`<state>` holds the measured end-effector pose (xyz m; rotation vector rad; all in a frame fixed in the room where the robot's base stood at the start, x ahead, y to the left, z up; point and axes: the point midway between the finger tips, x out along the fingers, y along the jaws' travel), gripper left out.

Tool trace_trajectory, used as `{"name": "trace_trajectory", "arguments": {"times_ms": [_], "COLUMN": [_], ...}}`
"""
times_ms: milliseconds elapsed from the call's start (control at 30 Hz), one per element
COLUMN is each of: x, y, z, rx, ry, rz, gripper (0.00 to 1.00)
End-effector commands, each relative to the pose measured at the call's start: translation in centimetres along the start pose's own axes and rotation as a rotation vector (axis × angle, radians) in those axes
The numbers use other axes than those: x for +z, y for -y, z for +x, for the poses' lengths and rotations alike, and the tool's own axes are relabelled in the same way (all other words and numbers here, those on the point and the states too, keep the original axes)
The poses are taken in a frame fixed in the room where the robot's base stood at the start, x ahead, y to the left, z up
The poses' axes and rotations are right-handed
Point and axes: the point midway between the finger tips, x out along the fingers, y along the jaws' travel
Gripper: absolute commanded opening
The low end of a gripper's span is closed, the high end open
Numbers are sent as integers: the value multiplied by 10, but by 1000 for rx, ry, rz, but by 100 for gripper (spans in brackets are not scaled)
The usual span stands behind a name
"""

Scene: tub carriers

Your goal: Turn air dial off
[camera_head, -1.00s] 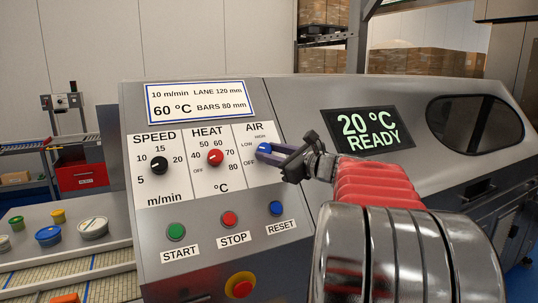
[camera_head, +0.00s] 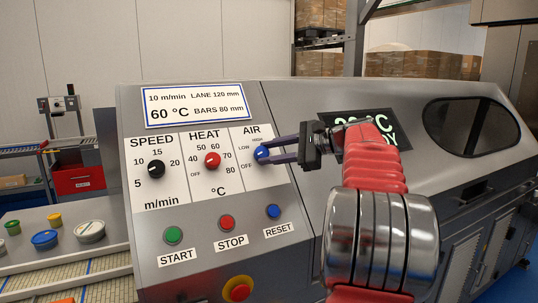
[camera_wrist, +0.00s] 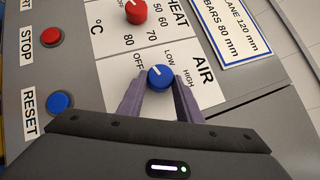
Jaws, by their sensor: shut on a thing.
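The blue AIR dial (camera_head: 260,154) sits on the white label plate at the right of the control panel, with OFF, LOW and HIGH marks. It also shows in the wrist view (camera_wrist: 160,78). My gripper (camera_head: 268,152) reaches in from the right, its two purple fingers closed on either side of the dial. In the wrist view the fingers (camera_wrist: 158,90) flank the dial, and its white mark points up and left, toward the OFF side. Its exact setting is hard to tell.
The red HEAT dial (camera_head: 212,160) and black SPEED dial (camera_head: 156,169) are left of the AIR dial. Green START (camera_head: 173,235), red STOP (camera_head: 227,222) and blue RESET (camera_head: 273,211) buttons sit below. My arm partly covers the display (camera_head: 372,125).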

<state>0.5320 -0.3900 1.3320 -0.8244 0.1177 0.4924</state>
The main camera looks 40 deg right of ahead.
Motion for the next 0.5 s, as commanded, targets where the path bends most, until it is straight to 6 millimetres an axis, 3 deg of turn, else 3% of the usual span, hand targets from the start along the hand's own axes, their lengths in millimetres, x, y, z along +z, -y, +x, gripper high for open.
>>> {"name": "trace_trajectory", "arguments": {"times_ms": [433,467,500], "x": [1,1,1], "y": [-2,-1,-1], "z": [2,2,2], "rx": [14,14,13], "ry": [5,5,5], "rz": [-9,-9,-9], "gripper": [9,33,36]}}
